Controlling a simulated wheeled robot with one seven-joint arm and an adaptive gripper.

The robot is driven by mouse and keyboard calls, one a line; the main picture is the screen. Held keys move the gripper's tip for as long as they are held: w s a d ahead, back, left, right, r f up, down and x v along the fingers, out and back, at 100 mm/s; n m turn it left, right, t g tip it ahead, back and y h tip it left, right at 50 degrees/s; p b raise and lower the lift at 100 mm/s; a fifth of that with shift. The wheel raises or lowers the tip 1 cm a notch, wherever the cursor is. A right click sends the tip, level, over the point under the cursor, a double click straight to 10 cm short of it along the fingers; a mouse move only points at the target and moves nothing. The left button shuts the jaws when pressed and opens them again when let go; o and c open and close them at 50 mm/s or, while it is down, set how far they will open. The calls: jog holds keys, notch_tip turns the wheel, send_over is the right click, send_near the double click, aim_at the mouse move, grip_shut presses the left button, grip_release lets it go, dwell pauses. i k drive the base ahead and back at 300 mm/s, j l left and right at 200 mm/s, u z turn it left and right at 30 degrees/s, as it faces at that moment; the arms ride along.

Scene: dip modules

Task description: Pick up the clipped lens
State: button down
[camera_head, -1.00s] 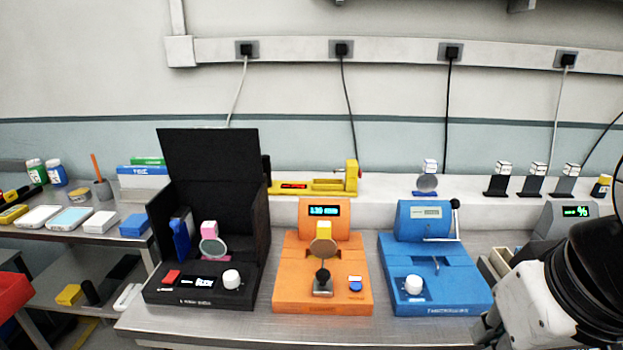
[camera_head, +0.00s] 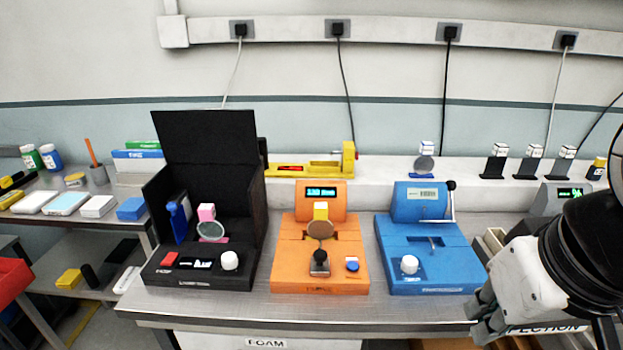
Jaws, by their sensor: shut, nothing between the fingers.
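Several round lenses with block-like clips are in view, and I cannot tell which one the task means. A grey lens with a pink clip (camera_head: 211,231) stands in the open black box (camera_head: 205,135). A brownish lens with a yellow clip (camera_head: 320,229) stands on the orange device (camera_head: 347,250). A grey lens with a white clip (camera_head: 425,163) stands on a blue base on the white ledge at the back. My gripper (camera_head: 482,318) is at the lower right, right of the blue device (camera_head: 450,255), shut and empty, away from all the lenses. Its fingertips are small and partly dark in the view.
The steel bench (camera_head: 290,308) has a narrow clear strip in front of the devices. Several white-topped black stands (camera_head: 495,163) and a yellow fixture (camera_head: 348,160) are on the ledge. A grey display unit (camera_head: 552,203) is behind my arm. A side shelf at left holds boxes and bottles.

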aim_at(321, 228)
jog(key=i+j+z, duration=0.35)
jog(key=i+j, duration=0.15)
jog(key=j, duration=0.2)
jog(key=i+j+z, duration=0.15)
jog(key=j, duration=0.25)
jog(key=i, duration=0.05)
